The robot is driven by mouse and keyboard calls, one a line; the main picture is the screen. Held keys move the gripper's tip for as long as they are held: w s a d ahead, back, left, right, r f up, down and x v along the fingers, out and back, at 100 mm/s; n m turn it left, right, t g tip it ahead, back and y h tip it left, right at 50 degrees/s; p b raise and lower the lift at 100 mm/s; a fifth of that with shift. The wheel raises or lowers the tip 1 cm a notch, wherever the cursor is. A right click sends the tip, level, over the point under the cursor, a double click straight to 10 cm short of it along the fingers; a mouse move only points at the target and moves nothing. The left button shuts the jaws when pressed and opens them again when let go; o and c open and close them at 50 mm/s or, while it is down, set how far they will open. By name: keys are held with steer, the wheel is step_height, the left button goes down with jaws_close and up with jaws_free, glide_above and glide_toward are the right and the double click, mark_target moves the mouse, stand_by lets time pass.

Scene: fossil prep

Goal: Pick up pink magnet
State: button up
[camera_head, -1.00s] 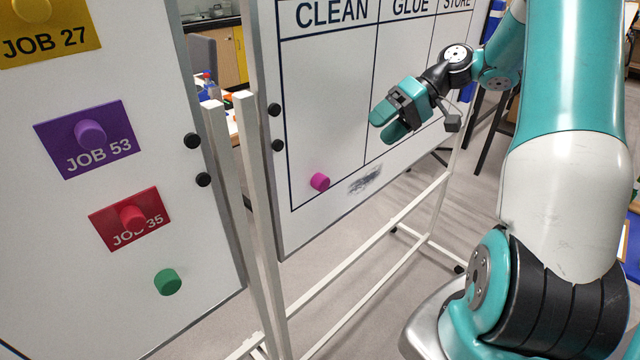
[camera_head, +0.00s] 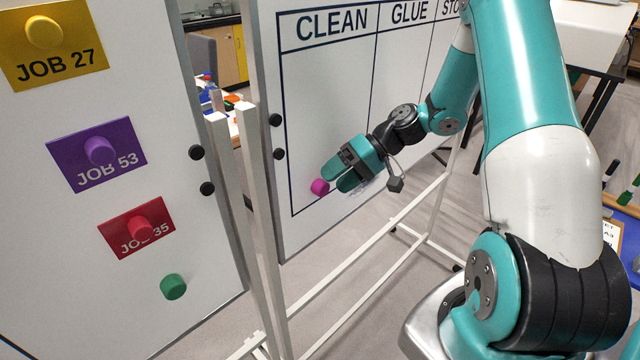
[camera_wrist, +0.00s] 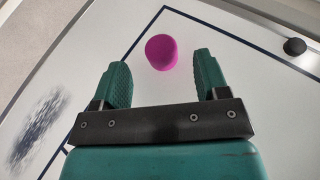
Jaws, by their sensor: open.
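The pink magnet (camera_head: 320,187) is a short round knob on the right whiteboard, near the lower left corner of the CLEAN column. My gripper (camera_head: 335,178) is open, with its teal fingers close to the magnet on its right side in the head view. In the wrist view the magnet (camera_wrist: 161,52) lies just beyond the fingertips, between the lines of the two fingers (camera_wrist: 160,70). Nothing is held. Whether a fingertip touches the magnet cannot be told.
The right whiteboard (camera_head: 330,90) has CLEAN and GLUE columns. The left board (camera_head: 40,230) carries yellow, purple and red job cards with magnets, and a green magnet (camera_head: 173,286). White frame posts (camera_head: 250,180) stand between the boards. A black knob (camera_wrist: 294,46) sits at the board's edge.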

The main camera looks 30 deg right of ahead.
mark_target(327, 188)
steer(key=x, duration=0.3)
steer(key=shift+a+f+p, duration=0.15)
steer(key=shift+a+p, duration=0.05)
steer(key=shift+p, duration=0.2)
steer(key=shift+c, duration=0.5)
steer(key=c, duration=0.9)
steer(key=shift+s+d+b, duration=0.1)
steer(key=shift+s+b, duration=0.05)
steer(key=shift+b, duration=0.2)
steer(key=shift+s+r+b, duration=0.1)
steer(key=shift+r+b, duration=0.25)
step_height(327, 188, up, 6)
steer(key=b, duration=0.2)
steer(key=s+d+b, duration=0.1)
steer(key=s, duration=0.5)
steer(key=s+d+b, duration=0.1)
steer(key=s+b, duration=0.1)
steer(key=s, duration=0.5)
steer(key=s+d+b, duration=0.1)
steer(key=s, duration=0.5)
steer(key=shift+s+d+r+b, duration=0.15)
steer(key=shift+d+b, duration=0.2)
steer(key=shift+b, duration=0.05)
